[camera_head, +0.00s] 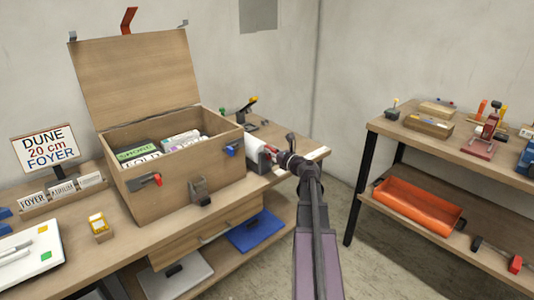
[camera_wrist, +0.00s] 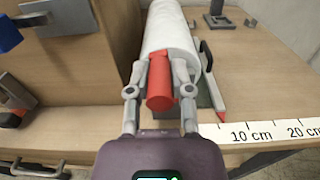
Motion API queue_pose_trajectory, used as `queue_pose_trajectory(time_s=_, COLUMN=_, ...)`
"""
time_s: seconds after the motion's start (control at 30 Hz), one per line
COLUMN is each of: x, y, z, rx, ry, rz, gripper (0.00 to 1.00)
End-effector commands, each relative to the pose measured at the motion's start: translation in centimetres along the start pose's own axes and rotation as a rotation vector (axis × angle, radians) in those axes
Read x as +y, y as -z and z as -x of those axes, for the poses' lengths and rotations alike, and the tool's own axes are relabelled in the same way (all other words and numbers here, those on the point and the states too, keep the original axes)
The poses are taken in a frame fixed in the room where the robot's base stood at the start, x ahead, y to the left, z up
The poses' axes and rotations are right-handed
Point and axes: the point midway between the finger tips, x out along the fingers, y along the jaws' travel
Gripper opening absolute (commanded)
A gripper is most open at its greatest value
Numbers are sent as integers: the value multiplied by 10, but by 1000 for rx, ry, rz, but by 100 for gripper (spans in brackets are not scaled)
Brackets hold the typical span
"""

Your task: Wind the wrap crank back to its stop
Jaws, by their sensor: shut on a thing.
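The wrap roll (camera_wrist: 171,32) is a white cylinder lying on the bench just right of the wooden chest. Its red crank grip (camera_wrist: 160,88) points toward me from the near end. My gripper (camera_wrist: 161,75) has one finger on each side of the red grip and is shut on it. In the head view the white roll (camera_head: 254,157) shows beside the chest, and my gripper (camera_head: 284,159) is at its right end. The crank's arm and stop are hidden, so its angle cannot be told.
The open wooden chest (camera_head: 185,187) stands close left of the roll, with latches on its front. A ruler strip (camera_wrist: 262,131) lies along the bench edge at right. A black-handled tool with a red tip (camera_wrist: 211,85) lies close right of the roll.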

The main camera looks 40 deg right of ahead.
Motion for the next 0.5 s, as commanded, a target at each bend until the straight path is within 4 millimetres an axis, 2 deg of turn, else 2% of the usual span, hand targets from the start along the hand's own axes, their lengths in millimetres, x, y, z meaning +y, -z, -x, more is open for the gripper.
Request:
queue_pose_trajectory(time_s=0.2, x=-7, y=-2, z=-1, rx=0, ry=0, rz=-124, gripper=0)
queue_pose_trajectory(time_s=0.5, x=-10, y=-2, z=-1, rx=1, ry=0, rz=-186, gripper=0)
